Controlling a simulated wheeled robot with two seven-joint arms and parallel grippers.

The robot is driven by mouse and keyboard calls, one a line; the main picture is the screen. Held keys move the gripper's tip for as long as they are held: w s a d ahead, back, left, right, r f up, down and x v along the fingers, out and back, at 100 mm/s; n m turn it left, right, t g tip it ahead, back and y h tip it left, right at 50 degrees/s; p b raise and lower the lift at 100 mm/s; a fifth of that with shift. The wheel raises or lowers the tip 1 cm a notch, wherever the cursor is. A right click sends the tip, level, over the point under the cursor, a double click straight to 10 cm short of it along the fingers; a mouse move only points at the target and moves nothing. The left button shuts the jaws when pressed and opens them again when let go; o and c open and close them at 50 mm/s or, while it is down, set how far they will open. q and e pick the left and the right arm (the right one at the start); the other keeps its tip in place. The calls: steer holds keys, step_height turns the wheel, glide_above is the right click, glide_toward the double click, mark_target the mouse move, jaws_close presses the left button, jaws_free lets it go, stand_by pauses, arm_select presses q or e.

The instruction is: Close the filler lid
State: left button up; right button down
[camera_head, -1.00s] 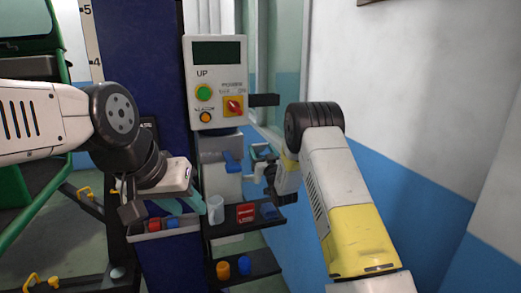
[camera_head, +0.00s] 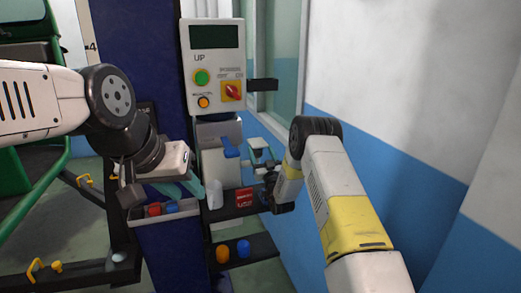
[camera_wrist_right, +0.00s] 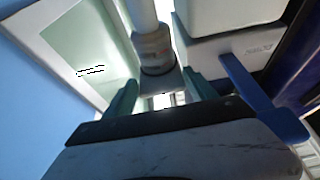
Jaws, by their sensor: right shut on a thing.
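My right gripper (camera_head: 258,160) is beside the pale power unit (camera_head: 221,170) under the control box. In the right wrist view its two green fingers (camera_wrist_right: 163,98) stand apart, shut on a small pale part between them. A white cylinder with a grey collar (camera_wrist_right: 153,52) rises just beyond the fingers. A blue lever (camera_head: 231,148) sticks out of the unit; it also shows right of the fingers in the right wrist view (camera_wrist_right: 258,97). I cannot make out the filler lid for certain. My left gripper (camera_head: 188,189) hangs over a small tray; its finger gap is unclear.
The control box (camera_head: 212,65) hangs above the unit on the dark blue column (camera_head: 140,60). The small tray (camera_head: 182,214) holds red and blue items. A dark shelf (camera_head: 252,260) carries an orange and a blue cap. The wall is close on the right.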

steer(key=shift+f, duration=0.55)
steer(key=shift+c, duration=2.3)
jaws_free()
steer(key=shift+w, duration=0.15)
steer(key=shift+o, duration=0.9)
steer(key=shift+r, duration=0.15)
steer(key=v, duration=0.7)
steer(key=shift+s+f, duration=0.2)
steer(key=shift+s, duration=0.15)
